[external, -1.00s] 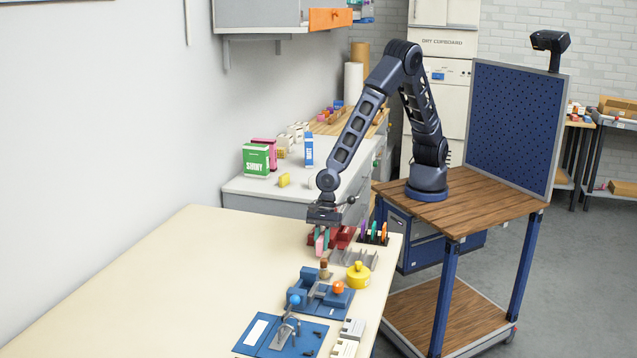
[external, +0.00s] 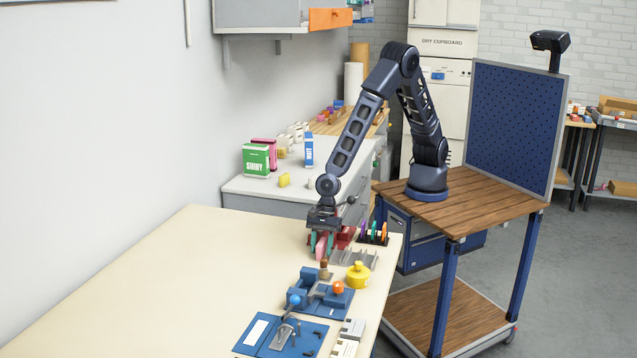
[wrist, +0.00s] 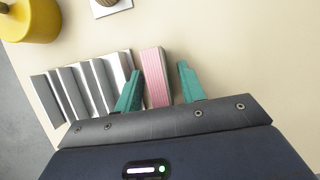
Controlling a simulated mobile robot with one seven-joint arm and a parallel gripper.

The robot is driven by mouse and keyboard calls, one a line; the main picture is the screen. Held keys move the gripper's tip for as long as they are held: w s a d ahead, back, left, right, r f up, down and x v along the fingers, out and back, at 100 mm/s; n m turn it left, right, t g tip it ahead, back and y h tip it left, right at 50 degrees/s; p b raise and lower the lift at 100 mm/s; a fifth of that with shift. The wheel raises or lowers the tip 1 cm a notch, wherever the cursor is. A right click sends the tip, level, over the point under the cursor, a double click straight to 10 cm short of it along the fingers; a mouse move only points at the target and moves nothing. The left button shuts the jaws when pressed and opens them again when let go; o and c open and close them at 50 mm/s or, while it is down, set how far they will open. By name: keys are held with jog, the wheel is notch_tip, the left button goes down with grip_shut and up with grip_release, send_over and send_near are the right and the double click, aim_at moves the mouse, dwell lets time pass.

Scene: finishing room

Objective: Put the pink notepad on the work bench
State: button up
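The pink notepad (wrist: 155,78) stands on edge, at the end of a grey slotted rack (wrist: 72,92) in the wrist view. I cannot tell whether it sits in a slot or just beside the rack. In the external view the notepad (external: 320,245) shows partly, under my gripper (external: 322,243). My gripper (wrist: 160,88) is open, with one green finger on each side of the notepad. A gap shows on both sides, wider on the right. The long cream bench top (external: 170,270) lies below the gripper.
A yellow round container (external: 358,275) stands close to the rack, near the bench's right edge. Blue fixtures (external: 320,295) and a blue board (external: 265,335) lie nearer the camera. A dark holder with coloured discs (external: 373,235) stands behind the rack. The bench's left side is clear.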

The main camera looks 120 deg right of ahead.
jog(key=s+d+r+n, duration=0.2)
jog(key=s+d+r, duration=0.15)
jog(key=r, duration=0.35)
jog(key=s+d+r+n, duration=0.2)
jog(key=s+r, duration=0.2)
jog(key=r, duration=0.4)
jog(key=s+d+r+n, duration=0.2)
jog(key=s+d+r, duration=0.1)
jog(key=r, duration=0.4)
jog(key=s+d+r+n+h, duration=0.1)
jog(key=s+d+r+n, duration=0.3)
jog(key=s+n, duration=0.3)
jog(key=s+d+r+n+t+h, duration=0.1)
jog(key=s+d+r+n, duration=0.3)
jog(key=s, duration=1)
jog(key=s+d+r+n+h, duration=0.1)
jog(key=s+d+r+n, duration=0.3)
jog(key=s+d+n, duration=0.3)
jog(key=s+n, duration=0.3)
jog(key=s, duration=0.1)
jog(key=shift+s+d+r, duration=0.2)
jog(key=shift+r, duration=0.05)
